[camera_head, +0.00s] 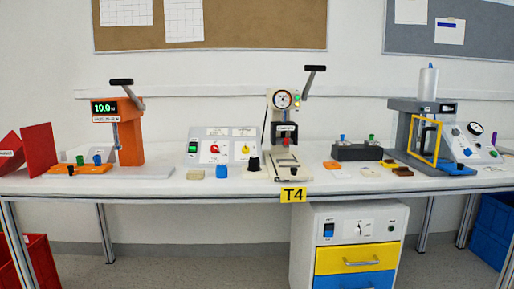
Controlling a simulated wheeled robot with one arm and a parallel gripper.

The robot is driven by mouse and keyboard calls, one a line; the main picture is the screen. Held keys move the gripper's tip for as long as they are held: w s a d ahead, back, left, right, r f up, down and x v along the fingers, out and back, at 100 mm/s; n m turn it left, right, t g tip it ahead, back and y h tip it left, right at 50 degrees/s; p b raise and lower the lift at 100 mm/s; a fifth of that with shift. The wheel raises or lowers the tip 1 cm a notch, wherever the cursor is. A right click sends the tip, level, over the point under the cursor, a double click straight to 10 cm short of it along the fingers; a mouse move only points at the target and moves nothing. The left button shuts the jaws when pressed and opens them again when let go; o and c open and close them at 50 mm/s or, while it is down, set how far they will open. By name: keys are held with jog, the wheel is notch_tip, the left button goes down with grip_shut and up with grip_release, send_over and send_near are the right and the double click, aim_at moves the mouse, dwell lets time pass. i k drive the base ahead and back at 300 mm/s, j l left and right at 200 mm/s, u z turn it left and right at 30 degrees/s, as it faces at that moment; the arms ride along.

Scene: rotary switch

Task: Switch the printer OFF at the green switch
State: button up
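No part of my gripper shows in the head view. I cannot make out a label reading printer or a clearly green rotary switch. A sloped control box (226,163) on the table has a red knob (214,149), a yellow knob (246,149) and a green-lit part (192,148) on its left side. A small green part (97,160) stands on an orange base at left, and another (372,138) on a black block.
An orange press (130,140) stands at left, a white press (283,130) in the middle, and a grey machine with a yellow frame (424,138) at right. Small blocks and knobs lie along the front of the table (345,185). A drawer cabinet (343,245) stands below.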

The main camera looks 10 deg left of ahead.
aim_at(193, 145)
jog(key=j+u, duration=0.2)
jog(key=j, duration=0.2)
jog(key=i+j+u, duration=0.25)
jog(key=j, duration=0.15)
jog(key=j+u, duration=0.2)
jog(key=j, duration=0.15)
jog(key=i+j+u, duration=0.2)
jog(key=j, duration=0.15)
jog(key=i+j+u, duration=0.25)
jog(key=k+j, duration=0.05)
jog(key=j, duration=0.05)
